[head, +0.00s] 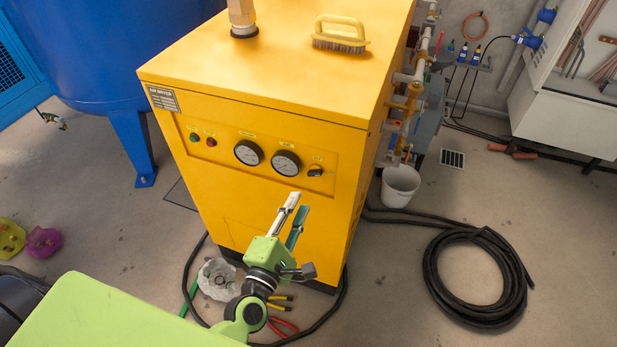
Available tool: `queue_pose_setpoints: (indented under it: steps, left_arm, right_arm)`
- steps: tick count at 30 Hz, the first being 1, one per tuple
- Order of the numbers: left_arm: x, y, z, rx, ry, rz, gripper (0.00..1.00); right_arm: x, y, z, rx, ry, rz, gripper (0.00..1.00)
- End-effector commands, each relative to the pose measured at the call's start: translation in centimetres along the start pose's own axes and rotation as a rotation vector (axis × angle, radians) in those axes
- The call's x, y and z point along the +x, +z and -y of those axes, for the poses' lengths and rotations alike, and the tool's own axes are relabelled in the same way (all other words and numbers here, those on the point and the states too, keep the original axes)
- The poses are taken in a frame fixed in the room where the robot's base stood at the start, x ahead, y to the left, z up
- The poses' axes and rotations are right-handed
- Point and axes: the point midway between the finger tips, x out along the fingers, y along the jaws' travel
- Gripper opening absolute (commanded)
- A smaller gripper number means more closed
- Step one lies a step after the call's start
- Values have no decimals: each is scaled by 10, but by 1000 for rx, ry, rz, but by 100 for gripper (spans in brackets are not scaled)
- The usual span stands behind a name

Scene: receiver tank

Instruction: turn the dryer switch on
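The yellow air dryer (300,225) stands in the middle of the head view, with a label plate (162,99) at its upper left corner. Its front panel carries a green button (194,137), a red button (211,142), two round gauges (248,152) (286,163) and, at the right end, a small black rotary switch (315,171). The switch's exact setting is too small to tell. My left gripper (299,203) is in front of the dryer, below the right gauge and the switch, apart from the switch. Its two fingers are apart with nothing between them. My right gripper is not in view.
A coiled black hose (478,275) lies at right. Pliers (283,326) lie below my gripper.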

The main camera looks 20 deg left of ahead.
Motion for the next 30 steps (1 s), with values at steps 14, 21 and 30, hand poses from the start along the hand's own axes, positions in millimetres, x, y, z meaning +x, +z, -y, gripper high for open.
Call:
queue_pose_setpoints:
  steps: [14,21,30]
  left_arm:
    - [86,0,0,0,0,0,25]
    - [94,0,0,0,-1,-1,25]
    - [94,0,0,0,-1,-1,0]
  right_arm:
    - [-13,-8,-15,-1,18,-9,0]
    - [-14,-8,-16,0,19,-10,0]
    - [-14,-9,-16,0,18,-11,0]
